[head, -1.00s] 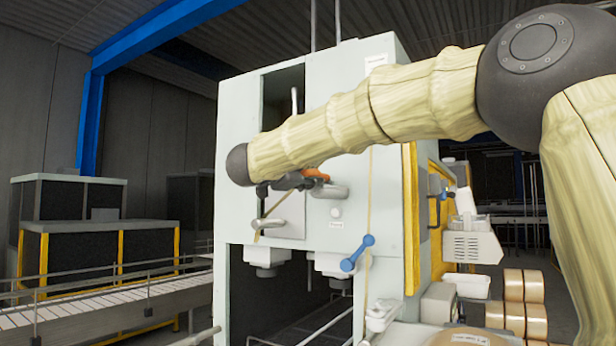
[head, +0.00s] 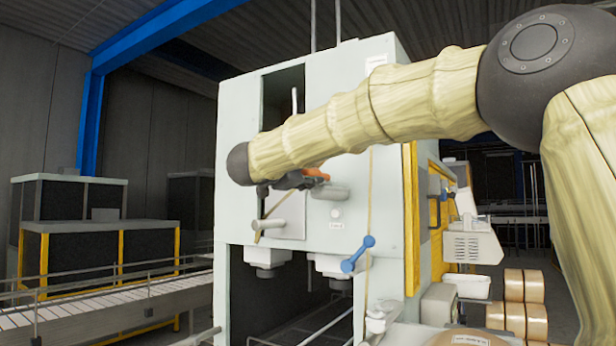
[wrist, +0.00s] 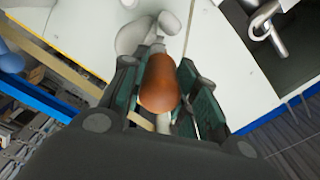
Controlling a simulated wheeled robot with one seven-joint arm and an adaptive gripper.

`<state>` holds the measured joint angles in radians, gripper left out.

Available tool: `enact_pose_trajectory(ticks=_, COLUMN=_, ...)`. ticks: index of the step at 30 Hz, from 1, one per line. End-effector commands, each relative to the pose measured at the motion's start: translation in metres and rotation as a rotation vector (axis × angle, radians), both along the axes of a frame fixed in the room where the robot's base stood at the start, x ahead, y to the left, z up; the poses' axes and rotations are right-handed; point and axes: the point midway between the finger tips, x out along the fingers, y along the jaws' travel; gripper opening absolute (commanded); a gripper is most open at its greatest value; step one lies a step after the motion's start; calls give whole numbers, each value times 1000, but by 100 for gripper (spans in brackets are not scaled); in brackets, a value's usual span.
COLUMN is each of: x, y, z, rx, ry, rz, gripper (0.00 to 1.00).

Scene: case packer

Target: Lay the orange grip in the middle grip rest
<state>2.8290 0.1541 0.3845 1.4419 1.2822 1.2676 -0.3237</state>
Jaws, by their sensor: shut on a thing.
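The orange grip (head: 317,173) is a short rounded orange-brown piece in front of the pale machine's upper face. In the wrist view the orange grip (wrist: 158,84) lies between the dark green-padded fingers of my gripper (wrist: 158,95), which is shut on it. In the head view my gripper (head: 292,182) is small and partly hidden by my arm. A pale grey rounded fitting (head: 331,192) sits just below and right of the grip; it also shows beyond the grip's far end in the wrist view (wrist: 133,36). I cannot tell whether it is the middle grip rest, or whether they touch.
A grey bar-like fitting (head: 268,224) sticks out lower left on the machine (head: 380,120). A blue double-ended knob (head: 358,253) hangs lower right. The machine has an open bay (head: 275,305) below. A conveyor (head: 110,310) runs at left; brown rolls (head: 525,300) stand at right.

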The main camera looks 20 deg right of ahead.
Motion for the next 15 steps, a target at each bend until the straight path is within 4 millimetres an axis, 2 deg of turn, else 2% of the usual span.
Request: enact_pose_trajectory(ticks=15, x=0, y=0, z=22, rx=1, ry=-1, rz=0, gripper=0)
